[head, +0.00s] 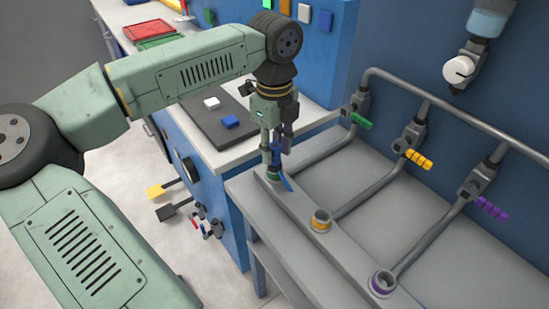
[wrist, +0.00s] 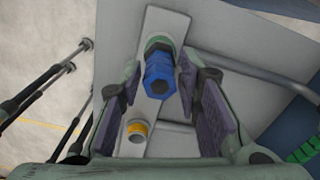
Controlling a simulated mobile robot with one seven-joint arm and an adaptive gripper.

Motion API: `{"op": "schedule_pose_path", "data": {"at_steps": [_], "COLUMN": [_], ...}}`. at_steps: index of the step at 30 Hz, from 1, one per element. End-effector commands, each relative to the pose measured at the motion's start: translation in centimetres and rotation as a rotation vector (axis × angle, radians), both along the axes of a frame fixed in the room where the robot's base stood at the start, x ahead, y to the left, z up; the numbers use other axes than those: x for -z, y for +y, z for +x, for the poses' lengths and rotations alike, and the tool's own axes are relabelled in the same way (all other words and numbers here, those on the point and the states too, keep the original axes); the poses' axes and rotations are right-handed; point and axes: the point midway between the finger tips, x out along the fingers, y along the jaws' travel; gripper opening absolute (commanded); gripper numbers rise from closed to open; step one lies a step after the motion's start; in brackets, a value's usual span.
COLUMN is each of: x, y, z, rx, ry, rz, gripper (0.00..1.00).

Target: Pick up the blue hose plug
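The blue hose plug (head: 275,157) stands on the green-ringed port (head: 272,175) at the far end of the grey pipe rail. In the wrist view the blue plug (wrist: 158,75) sits between the fingertips, with green (wrist: 158,45) showing at its far end. My gripper (head: 277,148) points down over the plug, one finger on each side. In the wrist view my gripper (wrist: 160,84) is open, with gaps between both finger pads and the plug. The fingers hide part of the plug in the head view.
An orange-ringed port (head: 321,219) and a purple-ringed port (head: 383,282) stand along the same rail (head: 345,268). Bent pipes with green (head: 361,122), yellow (head: 419,159) and purple (head: 491,208) valve handles run behind. A dark mat (head: 215,130) with small blocks lies on the bench at left.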

Motion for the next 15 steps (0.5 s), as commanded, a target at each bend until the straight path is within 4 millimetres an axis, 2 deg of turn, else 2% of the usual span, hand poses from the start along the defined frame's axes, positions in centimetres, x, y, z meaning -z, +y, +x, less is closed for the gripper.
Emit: {"op": "schedule_pose_path", "data": {"at_steps": [2, 12, 15], "x": [-0.02, -0.03, -0.04], "y": [0.01, 0.01, 0.01], "z": [0.01, 0.01, 0.01], "rx": [0.000, 0.000, 0.000], "ry": [0.000, 0.000, 0.000], "rz": [0.000, 0.000, 0.000], "gripper": [0.24, 0.01, 0.00]}}
